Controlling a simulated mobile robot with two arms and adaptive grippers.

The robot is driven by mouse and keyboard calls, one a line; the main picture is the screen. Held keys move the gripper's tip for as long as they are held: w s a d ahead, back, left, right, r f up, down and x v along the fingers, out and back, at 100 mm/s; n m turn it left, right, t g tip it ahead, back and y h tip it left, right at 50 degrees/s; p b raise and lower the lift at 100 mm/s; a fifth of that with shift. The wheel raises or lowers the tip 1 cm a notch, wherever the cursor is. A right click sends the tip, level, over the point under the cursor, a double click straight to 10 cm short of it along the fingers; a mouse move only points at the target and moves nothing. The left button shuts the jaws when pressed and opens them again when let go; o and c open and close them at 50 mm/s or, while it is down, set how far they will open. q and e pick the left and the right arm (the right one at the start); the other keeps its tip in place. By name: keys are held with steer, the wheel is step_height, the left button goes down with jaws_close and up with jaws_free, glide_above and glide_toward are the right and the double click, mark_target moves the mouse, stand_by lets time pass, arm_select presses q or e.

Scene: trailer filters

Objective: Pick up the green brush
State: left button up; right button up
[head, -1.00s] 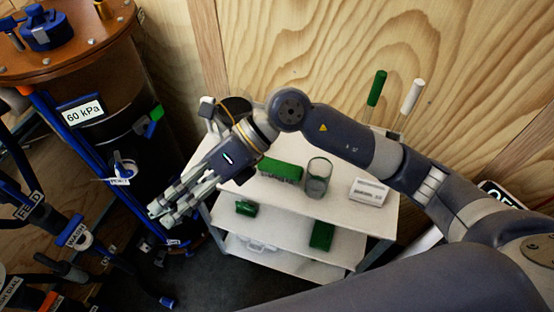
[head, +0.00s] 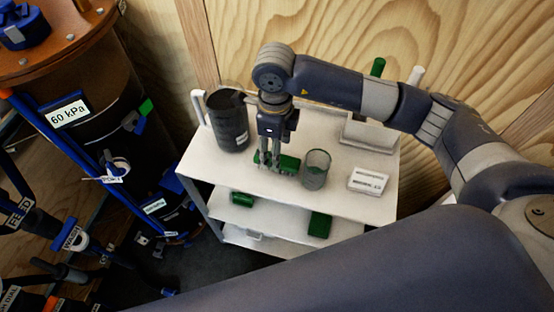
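The green brush (head: 289,164) lies on the top shelf of a white cart (head: 225,172), left of a clear glass. My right gripper (head: 270,165) points down over the brush's left part, its fingertips at about the brush's height. The fingers stand apart, with a narrow gap between them. They cover part of the brush, and I cannot tell whether they touch it. My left gripper is not in view.
A dark cylinder (head: 230,122) stands left of the gripper. The glass (head: 316,170) and a white labelled box (head: 368,181) stand to the right. Green items (head: 319,225) lie on the lower shelf. A large tank with blue fittings (head: 95,125) is at the left.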

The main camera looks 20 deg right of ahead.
steer(key=f, duration=0.2)
steer(key=f+p, duration=0.1)
steer(key=f, duration=0.1)
steer(key=shift+s+d+f, duration=0.1)
steer(key=shift+d+f, duration=0.1)
steer(key=shift+f, duration=0.4)
steer(key=shift+c, duration=0.3)
steer(key=c, duration=1.1)
